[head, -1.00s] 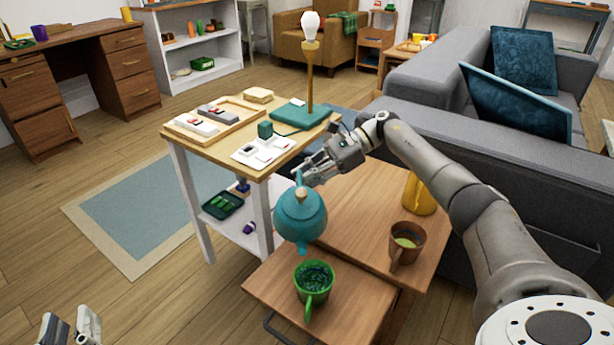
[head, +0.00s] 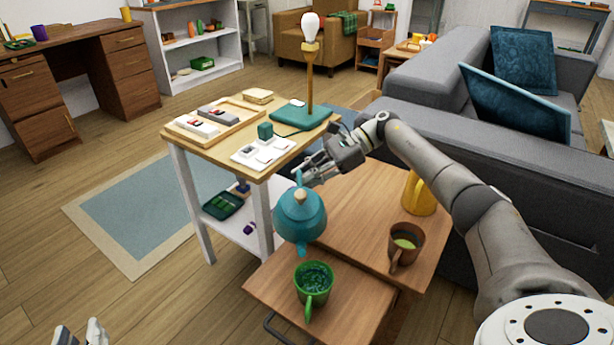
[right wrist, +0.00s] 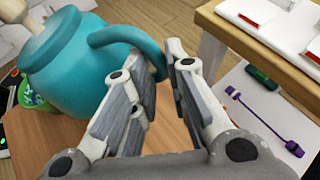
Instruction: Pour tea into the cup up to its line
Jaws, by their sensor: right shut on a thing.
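A teal teapot (head: 300,216) with a wooden knob hangs from my right gripper (head: 304,178), which is shut on its handle. The right wrist view shows the handle between the fingers of the gripper (right wrist: 176,62) and the teapot's body (right wrist: 75,62) at left. The teapot's spout points down towards the green cup (head: 312,287), just above its far rim. The cup stands on the low wooden table; its inside looks dark and speckled, and I cannot make out a stream, tea level or line. My left gripper (head: 80,335) is at the bottom left edge, empty, its fingers apart.
A brown mug (head: 405,246) with greenish contents and a yellow jug (head: 419,194) stand on the wooden table (head: 345,220) right of the teapot. A side table (head: 180,138) with a lamp (head: 310,70) and trays stands close behind. A grey sofa (head: 450,130) is at right.

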